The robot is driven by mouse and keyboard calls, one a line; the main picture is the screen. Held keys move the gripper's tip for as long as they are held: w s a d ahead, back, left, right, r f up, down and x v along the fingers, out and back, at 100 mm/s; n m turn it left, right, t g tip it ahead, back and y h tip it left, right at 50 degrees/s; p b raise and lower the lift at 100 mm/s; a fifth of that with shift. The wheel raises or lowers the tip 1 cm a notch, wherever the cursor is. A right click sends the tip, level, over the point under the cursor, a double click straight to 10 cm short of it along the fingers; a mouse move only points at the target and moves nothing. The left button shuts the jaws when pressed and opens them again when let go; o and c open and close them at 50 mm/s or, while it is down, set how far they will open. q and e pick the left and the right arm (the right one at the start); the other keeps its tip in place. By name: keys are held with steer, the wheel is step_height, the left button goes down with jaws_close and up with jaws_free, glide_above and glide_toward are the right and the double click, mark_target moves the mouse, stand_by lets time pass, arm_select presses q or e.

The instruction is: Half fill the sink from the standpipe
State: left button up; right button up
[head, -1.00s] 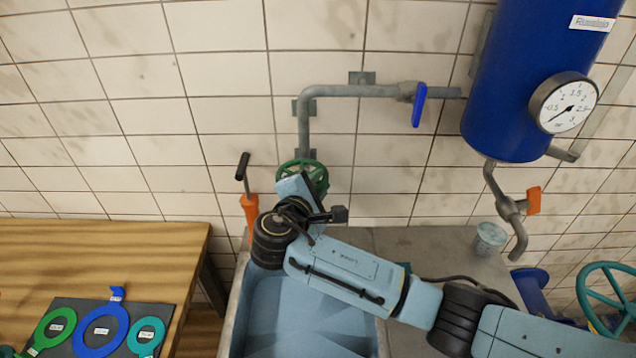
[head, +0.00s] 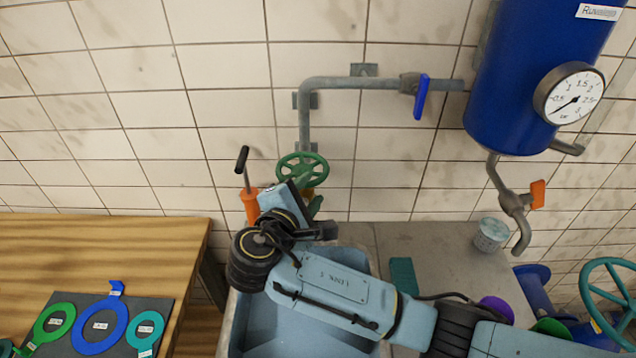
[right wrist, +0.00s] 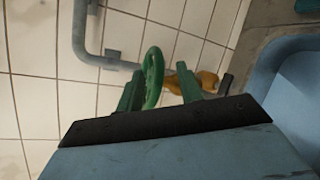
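The green handwheel (head: 302,170) of the standpipe (head: 304,120) is at the wall behind the sink. The blue sink (head: 350,258) lies below, partly covered by my right arm; I cannot tell whether it holds water. My right gripper (head: 314,204) is just below and in front of the wheel in the head view. In the right wrist view, its two green fingers (right wrist: 158,88) stand apart, with the wheel (right wrist: 153,75) seen nearly edge-on between them, seemingly beyond the tips. A brassy tap body (right wrist: 205,80) shows right of the wheel. My left gripper is out of view.
A blue lever (head: 421,97) sits on the wall pipe. A blue tank with a gauge (head: 573,94) and an orange-handled tap (head: 537,194) is at right. A cup (head: 490,235) and a teal piece (head: 403,275) are on the counter. An orange-based handle (head: 250,205) stands left of the wheel.

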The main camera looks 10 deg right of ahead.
steer(key=v, duration=0.7)
steer(key=shift+b, duration=0.4)
